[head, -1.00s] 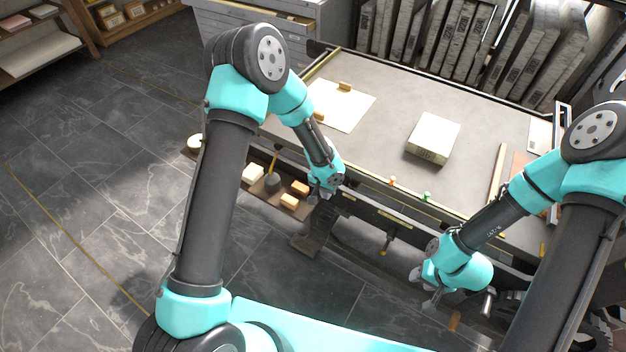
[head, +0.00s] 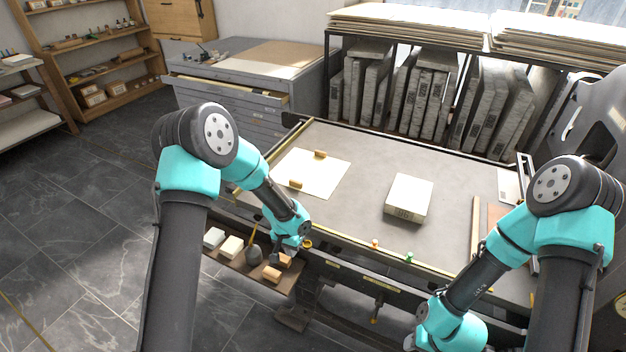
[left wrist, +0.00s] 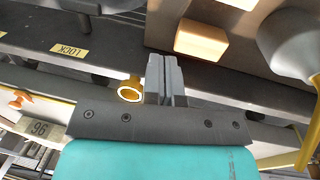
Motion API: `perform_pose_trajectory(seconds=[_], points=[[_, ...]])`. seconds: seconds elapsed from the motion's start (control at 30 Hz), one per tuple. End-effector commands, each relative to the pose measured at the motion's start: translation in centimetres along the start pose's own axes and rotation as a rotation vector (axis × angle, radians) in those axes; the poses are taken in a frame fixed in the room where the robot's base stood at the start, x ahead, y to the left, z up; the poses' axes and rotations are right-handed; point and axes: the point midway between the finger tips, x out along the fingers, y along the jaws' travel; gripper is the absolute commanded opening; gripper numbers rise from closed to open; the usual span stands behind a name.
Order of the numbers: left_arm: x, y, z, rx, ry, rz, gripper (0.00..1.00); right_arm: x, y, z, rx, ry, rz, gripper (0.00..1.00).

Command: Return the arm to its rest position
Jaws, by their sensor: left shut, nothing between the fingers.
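My left arm comes in from the left in the head view, bent over the near left edge of the press table (head: 350,160). Its gripper (head: 279,254) points down beside the small side shelf and looks empty. In the left wrist view the grey fingers of the left gripper (left wrist: 167,68) are together with nothing between them. My right arm stands at the right of the head view, folded down at the table's near right. Its fingers are cut off by the bottom edge of the picture.
The side shelf (head: 225,262) holds pale and orange blocks (head: 272,274) and a dark round tool (head: 254,254). A pale stone block (head: 409,197) and a white sheet (head: 318,172) with small wooden pieces lie on the table. Stone slabs (head: 425,95) fill the rack behind.

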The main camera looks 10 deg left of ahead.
Motion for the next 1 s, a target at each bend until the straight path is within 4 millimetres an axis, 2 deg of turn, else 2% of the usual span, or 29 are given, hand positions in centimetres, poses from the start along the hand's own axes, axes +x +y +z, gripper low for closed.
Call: perform_pose_trajectory(seconds=[0.13, 0.27, 0.37, 0.5, 0.6, 0.7, 0.8, 1.0], points=[[0.7, 0.1, 1.1, -0.015, 0.0, 0.024, 0.0, 0.0, 0.0, 0.0, 0.0, 0.0, 0.0, 0.43], [2.4, 0.3, 4.2, -0.064, 0.009, 0.092, 0.0, 0.0, 0.0, 0.0, 0.0, 0.0, 0.0, 0.43], [4.1, 0.7, 7.9, -0.132, 0.027, 0.156, 0.0, 0.0, 0.0, 0.0, 0.0, 0.0, 0.0, 0.43], [5.8, 0.9, 13.9, -0.256, 0.068, 0.213, 0.0, 0.0, 0.0, 0.0, 0.0, 0.0, 0.0, 0.43], [6.4, 0.8, 17.9, -0.343, 0.096, 0.216, 0.0, 0.0, 0.0, 0.0, 0.0, 0.0, 0.0, 0.43], [6.5, 0.6, 20.7, -0.402, 0.118, 0.201, 0.0, 0.0, 0.0, 0.0, 0.0, 0.0, 0.0, 0.43], [6.5, 0.5, 22.1, -0.431, 0.128, 0.188, 0.0, 0.0, 0.0, 0.0, 0.0, 0.0, 0.0, 0.43], [6.5, 0.5, 22.3, -0.435, 0.132, 0.184, 0.0, 0.0, 0.0, 0.0, 0.0, 0.0, 0.0, 0.43]])
